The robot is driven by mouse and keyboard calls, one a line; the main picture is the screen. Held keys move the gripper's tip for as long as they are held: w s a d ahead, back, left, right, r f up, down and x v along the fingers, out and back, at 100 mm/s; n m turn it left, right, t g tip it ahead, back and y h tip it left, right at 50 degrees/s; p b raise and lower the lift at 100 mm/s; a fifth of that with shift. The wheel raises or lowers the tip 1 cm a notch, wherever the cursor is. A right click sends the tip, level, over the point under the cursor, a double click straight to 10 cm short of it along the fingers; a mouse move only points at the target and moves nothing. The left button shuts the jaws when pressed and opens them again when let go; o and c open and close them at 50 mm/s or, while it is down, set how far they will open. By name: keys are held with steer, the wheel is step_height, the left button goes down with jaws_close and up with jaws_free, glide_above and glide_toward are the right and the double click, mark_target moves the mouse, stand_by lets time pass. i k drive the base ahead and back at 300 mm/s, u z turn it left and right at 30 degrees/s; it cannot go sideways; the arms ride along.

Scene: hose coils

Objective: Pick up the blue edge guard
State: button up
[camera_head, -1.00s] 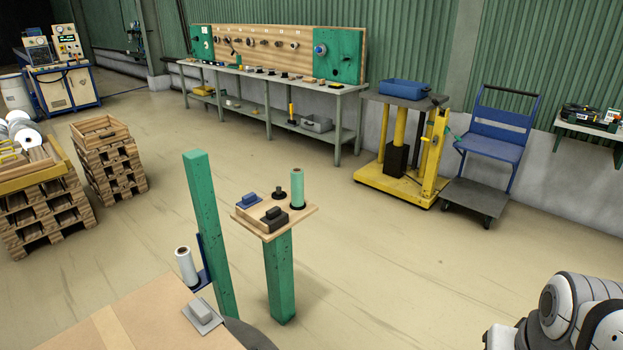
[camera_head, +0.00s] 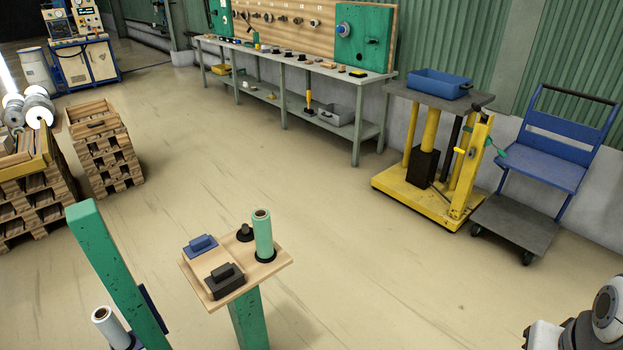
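The blue edge guard (camera_head: 200,245) looks like a small blue block with a raised grip. It sits at the back left of a small wooden tray-top (camera_head: 272,268) on a green post. A similar dark grey block (camera_head: 224,280) sits in front of it, and a black knob-like piece (camera_head: 245,232) is to its right. A light green roll (camera_head: 262,236) stands upright on the right of the tray-top. Part of my arm shows at the lower right corner, far from the blue edge guard. My gripper's fingers cannot be made out.
A taller green post (camera_head: 115,270) stands left of the tray-top, with a white roll (camera_head: 109,325) beside it. Stacked pallets (camera_head: 105,155) are at the left. A yellow lift table (camera_head: 425,195) and a blue trolley (camera_head: 545,150) stand at the back right. The floor between is open.

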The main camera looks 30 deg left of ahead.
mark_target(200, 245)
steer(key=i, duration=2.25)
steer(key=u, duration=3.65)
steer(key=i, duration=1)
steer(key=z, duration=0.1)
